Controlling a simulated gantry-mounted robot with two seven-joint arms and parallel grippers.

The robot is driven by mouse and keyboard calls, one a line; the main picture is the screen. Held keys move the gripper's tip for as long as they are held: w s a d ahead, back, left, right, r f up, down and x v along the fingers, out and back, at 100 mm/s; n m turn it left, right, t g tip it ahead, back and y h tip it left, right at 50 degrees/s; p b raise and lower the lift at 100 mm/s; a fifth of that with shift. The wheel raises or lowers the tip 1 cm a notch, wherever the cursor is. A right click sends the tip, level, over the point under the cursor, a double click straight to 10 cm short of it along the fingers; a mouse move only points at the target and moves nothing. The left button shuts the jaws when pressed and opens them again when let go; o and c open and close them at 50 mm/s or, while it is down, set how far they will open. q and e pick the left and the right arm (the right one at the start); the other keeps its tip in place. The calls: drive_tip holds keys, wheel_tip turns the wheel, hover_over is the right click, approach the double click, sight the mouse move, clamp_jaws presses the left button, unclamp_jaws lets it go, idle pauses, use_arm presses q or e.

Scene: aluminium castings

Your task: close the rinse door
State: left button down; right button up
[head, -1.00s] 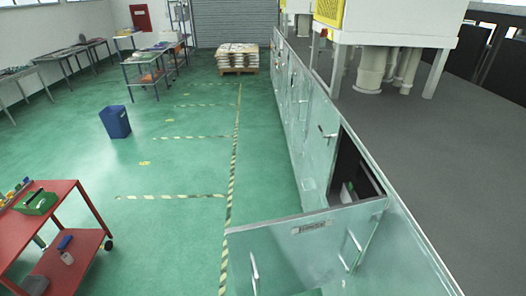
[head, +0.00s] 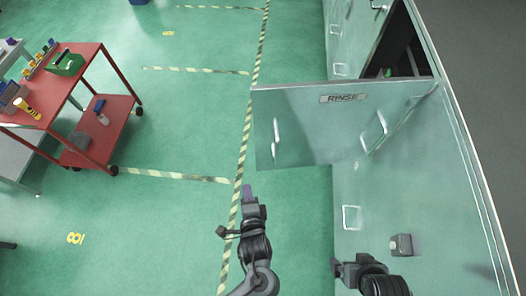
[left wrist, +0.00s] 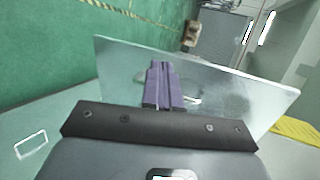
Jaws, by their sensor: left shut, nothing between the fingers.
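The rinse door (head: 300,125) stands open, sticking out to the left from the green machine wall. Its top edge carries a RINSE label (head: 343,97), and a handle (head: 276,135) shows near its free edge. My left gripper (head: 249,190), with purple fingers, is shut and empty, below the door's free lower corner in the head view and apart from it in the picture. In the left wrist view, its closed fingers (left wrist: 162,82) overlap the pale door panel (left wrist: 235,90). My right gripper (head: 339,268) is low beside the wall; its finger opening is unclear.
The dark doorway (head: 402,45) shows behind the door. A grey box (head: 401,245) sits on the wall near my right arm. A red cart (head: 85,100) stands at the left. The green floor between is clear, with striped tape (head: 247,130).

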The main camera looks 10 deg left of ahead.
use_arm(q)
drive_tip(key=w+d, duration=0.2)
drive_tip(key=d, duration=0.2)
drive_tip(key=t, duration=0.1)
approach(262, 141)
drive_tip(key=shift+h, duration=0.4)
drive_tip(key=x, duration=0.4)
drive_tip(key=shift+w+a+f, duration=0.2)
drive_tip(key=shift+a, duration=0.25)
drive_tip(key=shift+x, duration=0.8)
drive_tip(key=shift+r, duration=0.15)
